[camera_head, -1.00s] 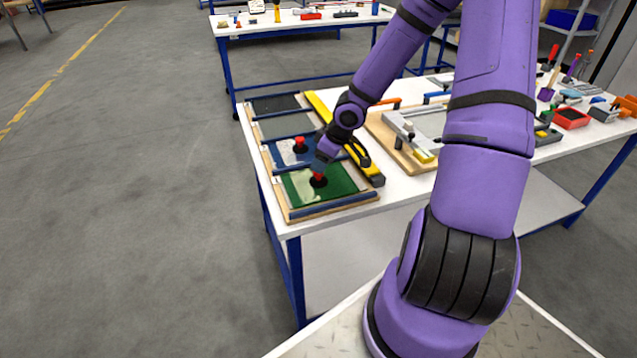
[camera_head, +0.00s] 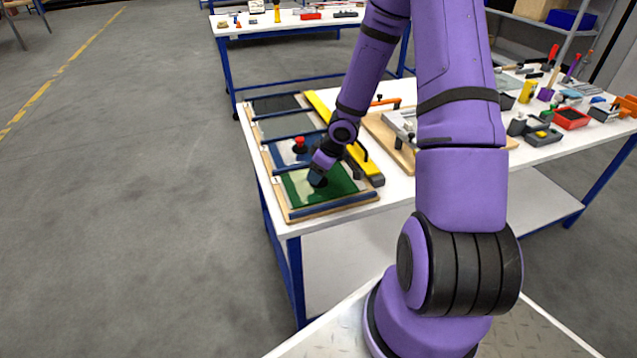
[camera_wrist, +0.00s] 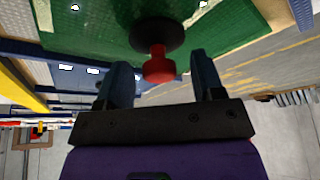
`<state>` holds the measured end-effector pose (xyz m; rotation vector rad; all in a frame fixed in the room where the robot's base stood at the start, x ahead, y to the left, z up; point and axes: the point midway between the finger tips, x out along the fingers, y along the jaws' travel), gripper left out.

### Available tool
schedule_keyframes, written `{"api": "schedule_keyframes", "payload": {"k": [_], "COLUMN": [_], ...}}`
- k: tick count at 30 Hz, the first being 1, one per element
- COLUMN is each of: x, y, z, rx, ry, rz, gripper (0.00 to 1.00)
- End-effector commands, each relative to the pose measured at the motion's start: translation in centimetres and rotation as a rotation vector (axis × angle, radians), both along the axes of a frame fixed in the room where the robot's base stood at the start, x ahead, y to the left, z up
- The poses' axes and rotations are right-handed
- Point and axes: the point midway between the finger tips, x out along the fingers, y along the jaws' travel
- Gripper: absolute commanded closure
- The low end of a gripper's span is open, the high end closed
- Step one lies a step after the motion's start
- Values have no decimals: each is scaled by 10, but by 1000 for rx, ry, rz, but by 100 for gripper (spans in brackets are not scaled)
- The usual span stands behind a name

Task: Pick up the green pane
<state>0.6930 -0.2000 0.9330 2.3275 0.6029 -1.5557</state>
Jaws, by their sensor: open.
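The green pane (camera_head: 343,184) lies flat in the front slot of a wooden rack (camera_head: 335,208) on the white table, with a pale patch on its left part. It also shows in the wrist view (camera_wrist: 95,18). A red knob (camera_wrist: 158,65) on a black round base (camera_wrist: 157,34) stands on the pane. My gripper (camera_head: 318,178) is down at the knob and hides it in the head view. In the wrist view my gripper (camera_wrist: 158,75) is open, its two blue fingers on either side of the knob with gaps between.
A blue pane with another red knob (camera_head: 299,145) lies in the slot behind, with grey and dark panes beyond. A yellow level (camera_head: 345,137) lies along the rack's right side. A wooden board with a frame (camera_head: 385,136) and several tools stand farther right.

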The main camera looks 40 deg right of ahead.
Motion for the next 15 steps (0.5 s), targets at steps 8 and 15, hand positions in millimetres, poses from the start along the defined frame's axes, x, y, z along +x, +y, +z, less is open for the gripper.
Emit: {"api": "schedule_keyframes", "payload": {"k": [8, 15], "x": [2, 2], "y": [1, 1], "z": [-6, -6], "rx": [-2, -2], "ry": [0, -1], "rz": [-1, -1], "gripper": [38, 54]}}
